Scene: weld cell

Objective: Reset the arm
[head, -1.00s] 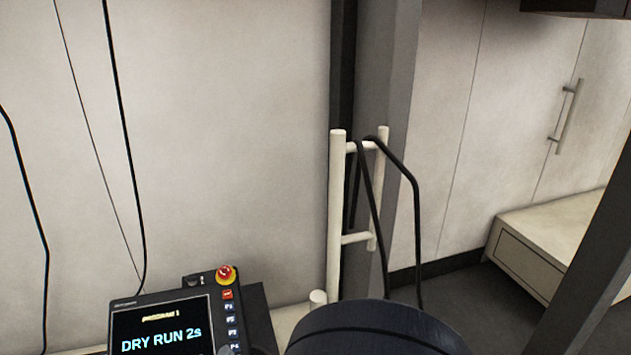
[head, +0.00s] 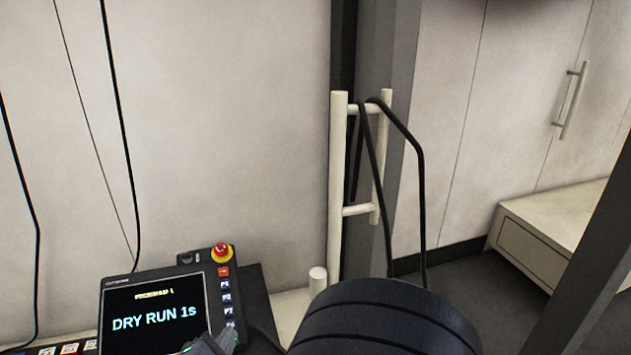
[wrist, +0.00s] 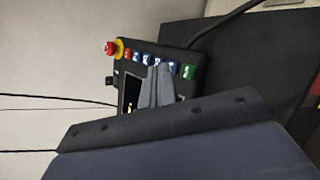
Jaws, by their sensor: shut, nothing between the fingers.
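My gripper (head: 222,342) shows at the bottom of the head view, in front of the lower right of a control pendant (head: 155,312). Its fingers are together and empty; they also show in the wrist view (wrist: 160,86), overlapping the pendant's screen. Most of my gripper is hidden below the head view's edge. The pendant screen reads "DRY RUN 1s". A red emergency-stop button on a yellow ring (head: 221,253) tops the pendant's right side, above a column of small keys. I cannot tell whether my fingers touch the pendant.
A low cabinet (head: 560,225) is at the right. Dark cables hang along the wall at left. The floor (head: 455,285) between rack and cabinet looks clear.

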